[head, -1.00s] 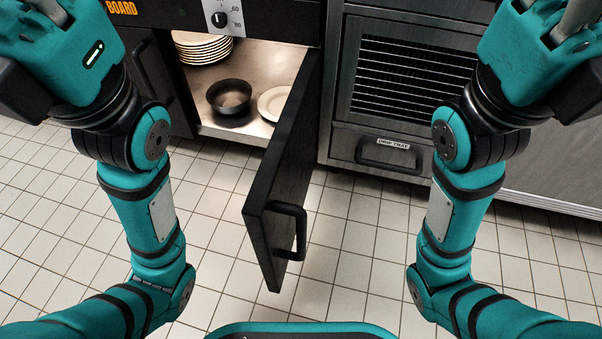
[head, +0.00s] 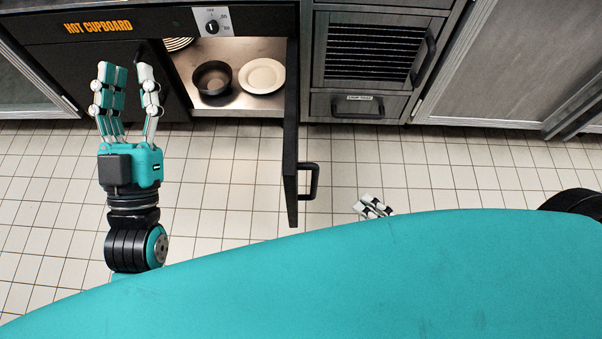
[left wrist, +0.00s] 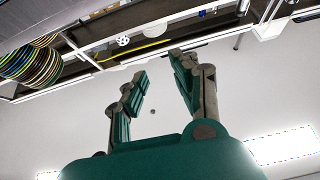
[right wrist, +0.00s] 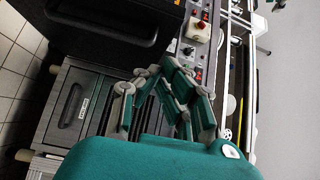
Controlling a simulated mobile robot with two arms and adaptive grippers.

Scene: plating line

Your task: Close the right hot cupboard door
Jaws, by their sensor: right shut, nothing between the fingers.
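The right hot cupboard door (head: 291,140) is dark and stands wide open, swung out toward me, with its black bar handle (head: 308,182) on the right face. The cupboard interior (head: 222,54) is exposed. My left gripper (head: 127,72) is open and empty, in front of the cupboard's left part, well left of the door. It also shows open in the left wrist view (left wrist: 160,70). My right gripper (head: 374,206) is shut and empty, low and right of the door handle, apart from it. Its closed fingers show in the right wrist view (right wrist: 160,80); its arm is mostly hidden in the head view.
Inside are a dark bowl (head: 212,78), a white plate (head: 262,76) and a partly hidden plate stack (head: 178,44). A unit with a drip tray drawer (head: 357,106) stands right of the cupboard. Tiled floor (head: 450,170) is clear. My teal body covers the lower head view.

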